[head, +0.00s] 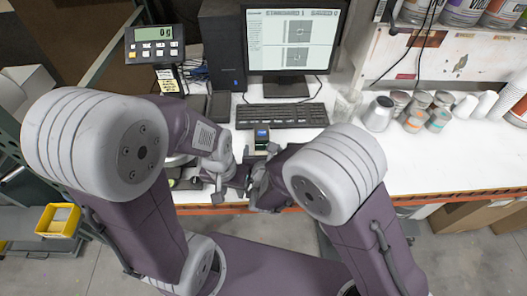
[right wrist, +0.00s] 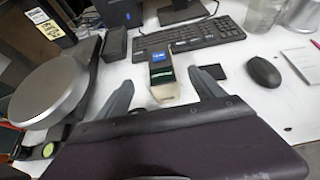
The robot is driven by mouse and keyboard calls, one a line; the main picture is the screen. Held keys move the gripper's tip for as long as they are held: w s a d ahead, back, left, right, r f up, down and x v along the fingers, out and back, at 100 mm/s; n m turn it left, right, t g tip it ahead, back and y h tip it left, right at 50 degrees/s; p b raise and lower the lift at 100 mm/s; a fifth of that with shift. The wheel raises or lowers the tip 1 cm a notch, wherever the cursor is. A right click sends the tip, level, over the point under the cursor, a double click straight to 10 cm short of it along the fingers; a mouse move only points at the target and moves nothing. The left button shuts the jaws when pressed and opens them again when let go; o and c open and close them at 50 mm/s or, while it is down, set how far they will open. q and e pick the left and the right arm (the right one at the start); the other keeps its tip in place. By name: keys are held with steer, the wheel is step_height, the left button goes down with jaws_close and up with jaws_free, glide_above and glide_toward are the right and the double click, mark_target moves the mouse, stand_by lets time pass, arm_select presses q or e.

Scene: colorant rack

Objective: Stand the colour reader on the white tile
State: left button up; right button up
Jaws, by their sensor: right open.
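The colour reader (head: 262,135) is a small dark device with a lit blue screen, on the white bench in front of the keyboard. In the right wrist view the reader (right wrist: 160,68) has a pale lower end. My right gripper (right wrist: 160,82) is open, with a finger on each side of the reader's lower end in the picture. I cannot tell whether they touch it. In the head view my right gripper (head: 259,163) is just below the reader. My left gripper (head: 219,187) is near the bench's front edge; its jaws are unclear. I cannot clearly make out the white tile.
A keyboard (right wrist: 190,38) lies behind the reader. A mouse (right wrist: 264,72) and a small black square (right wrist: 212,72) lie to its right. A round grey scale pan (right wrist: 55,90) stands at left. Several cans and cups stand at the bench's right.

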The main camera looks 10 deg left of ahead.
steer(key=d+m+g+h, duration=0.4)
steer(key=d+m+h, duration=0.4)
steer(key=d+m, duration=1.15)
steer(key=s+d+f+m+g+y, duration=0.1)
steer(key=s+d+m, duration=0.4)
steer(key=m, duration=0.5)
steer(key=s+d+f+m+g+y, duration=0.1)
steer(key=s+d+m+g+y, duration=0.2)
steer(key=s+m, duration=0.6)
steer(key=d+m+g, duration=0.1)
steer(key=d+g, duration=0.1)
steer(key=shift+d+g+y, duration=0.3)
steer(key=shift+d+y, duration=0.05)
steer(key=shift+y, duration=0.05)
